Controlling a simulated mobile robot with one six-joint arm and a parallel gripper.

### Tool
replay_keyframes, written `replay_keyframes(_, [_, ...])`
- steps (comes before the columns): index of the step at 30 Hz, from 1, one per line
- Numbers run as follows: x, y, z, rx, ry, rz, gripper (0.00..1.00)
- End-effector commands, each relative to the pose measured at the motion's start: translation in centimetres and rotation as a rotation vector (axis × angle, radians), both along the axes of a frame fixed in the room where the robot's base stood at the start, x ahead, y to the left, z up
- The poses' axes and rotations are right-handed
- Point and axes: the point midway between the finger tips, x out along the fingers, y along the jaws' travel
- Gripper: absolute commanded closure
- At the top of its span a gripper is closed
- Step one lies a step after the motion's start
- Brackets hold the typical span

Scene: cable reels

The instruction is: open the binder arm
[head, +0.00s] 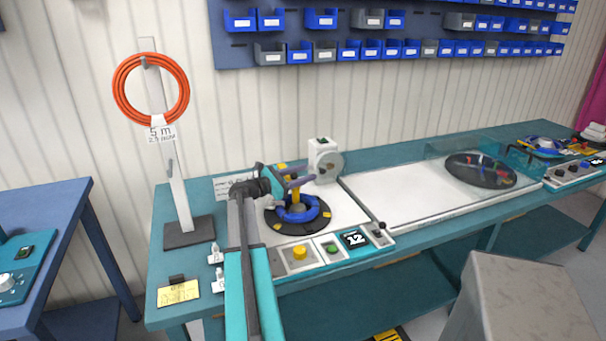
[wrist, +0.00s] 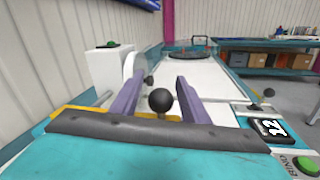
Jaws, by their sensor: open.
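My gripper (head: 297,183) is open over the turntable with the blue ring (head: 297,213). In the wrist view its two purple fingers (wrist: 159,84) stand apart. A black ball knob (wrist: 160,100) shows between them, with no visible grip on it. I take it for the binder arm's knob; the arm itself is mostly hidden by my gripper. A white unit with a round grey disc (head: 326,161) stands just behind my gripper. The same unit is at the left in the wrist view (wrist: 108,70). A smaller dark knob (wrist: 149,80) shows beside the left finger.
A front panel carries a yellow button (head: 299,253), a green button (head: 331,247), a display reading 12 (head: 354,239) and a black-knobbed lever (head: 381,226). A stand holds an orange cable coil (head: 119,92) at the left. The white board (head: 410,203) to the right is mostly clear.

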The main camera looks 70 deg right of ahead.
Motion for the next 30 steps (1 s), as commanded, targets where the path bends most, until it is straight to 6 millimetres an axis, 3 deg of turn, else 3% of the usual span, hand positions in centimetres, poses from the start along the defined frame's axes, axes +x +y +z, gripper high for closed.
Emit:
replay_keyframes(6, [0.0,0.0,0.0,0.000,0.000,0.000,0.60])
replay_keyframes(13, [0.1,0.0,0.0,0.000,0.000,0.001,0.99])
replay_keyframes(30, [-0.8,-0.6,1.2,0.042,0.034,-0.011,1.00])
